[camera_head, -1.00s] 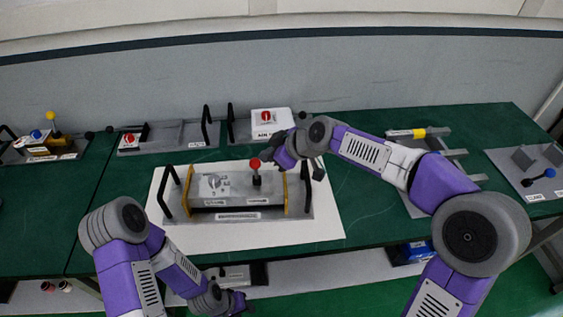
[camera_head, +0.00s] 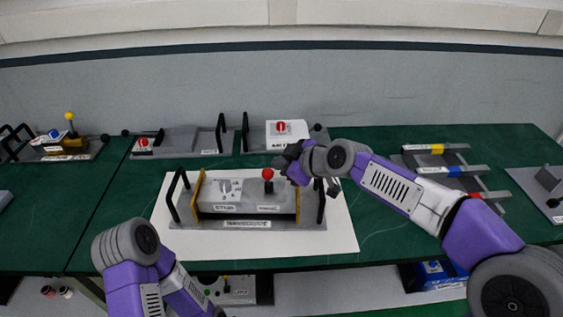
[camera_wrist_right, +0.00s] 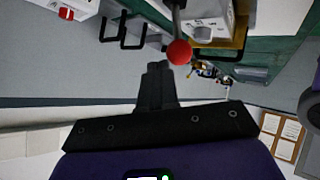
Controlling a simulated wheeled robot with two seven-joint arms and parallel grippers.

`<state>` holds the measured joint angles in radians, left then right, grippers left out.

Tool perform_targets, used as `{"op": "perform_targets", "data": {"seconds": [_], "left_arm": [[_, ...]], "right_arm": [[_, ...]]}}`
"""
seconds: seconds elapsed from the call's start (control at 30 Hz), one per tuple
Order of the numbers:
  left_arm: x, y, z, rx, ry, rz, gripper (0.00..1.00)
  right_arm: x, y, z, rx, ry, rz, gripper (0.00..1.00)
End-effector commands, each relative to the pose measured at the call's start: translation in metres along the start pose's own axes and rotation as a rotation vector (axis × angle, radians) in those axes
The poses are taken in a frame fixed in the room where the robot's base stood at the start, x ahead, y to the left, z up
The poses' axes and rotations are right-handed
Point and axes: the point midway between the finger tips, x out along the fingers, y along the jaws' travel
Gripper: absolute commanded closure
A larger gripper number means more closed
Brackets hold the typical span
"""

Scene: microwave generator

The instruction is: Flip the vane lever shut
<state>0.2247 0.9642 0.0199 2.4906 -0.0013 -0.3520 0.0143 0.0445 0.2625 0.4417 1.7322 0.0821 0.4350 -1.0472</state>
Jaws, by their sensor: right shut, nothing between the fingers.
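A grey unit (camera_head: 235,210) with ochre side plates and black handles stands on a white sheet on the green table. On its right part, a lever with a red ball knob (camera_head: 267,174) stands about upright in the head view. The knob also shows in the right wrist view (camera_wrist_right: 180,52), with its rod beyond it. My right gripper (camera_head: 281,161) is just behind and right of the knob. In the right wrist view its fingers (camera_wrist_right: 157,72) are shut and empty, their tips close to the knob; I cannot tell whether they touch. My left gripper is out of frame, below the bottom edge.
A dial (camera_head: 226,186) sits left of the lever. A black handle (camera_head: 320,200) rises at the unit's right end, close to my right forearm. Other panels stand behind, including one with a red dial (camera_head: 281,127). A striped rack (camera_head: 445,170) lies to the right.

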Motion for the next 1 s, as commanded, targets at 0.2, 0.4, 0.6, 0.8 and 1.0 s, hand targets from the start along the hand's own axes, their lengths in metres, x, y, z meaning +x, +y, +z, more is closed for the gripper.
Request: {"op": "perform_targets", "data": {"seconds": [0.2, 0.4, 0.6, 0.8, 1.0], "left_arm": [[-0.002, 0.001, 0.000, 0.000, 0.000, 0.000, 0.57], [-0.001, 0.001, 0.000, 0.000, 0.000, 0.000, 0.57], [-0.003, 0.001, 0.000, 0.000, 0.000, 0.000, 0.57], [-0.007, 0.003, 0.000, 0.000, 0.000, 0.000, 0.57], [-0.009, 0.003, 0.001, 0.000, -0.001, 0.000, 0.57]], "right_arm": [[-0.002, 0.002, -0.002, 0.001, -0.001, 0.001, 1.00], [-0.002, 0.003, -0.001, 0.001, -0.001, 0.001, 1.00], [-0.011, 0.021, -0.001, 0.000, 0.000, 0.001, 1.00], [-0.049, 0.036, -0.003, -0.004, 0.000, 0.001, 1.00], [-0.090, 0.037, -0.004, -0.003, 0.001, -0.002, 1.00]]}}
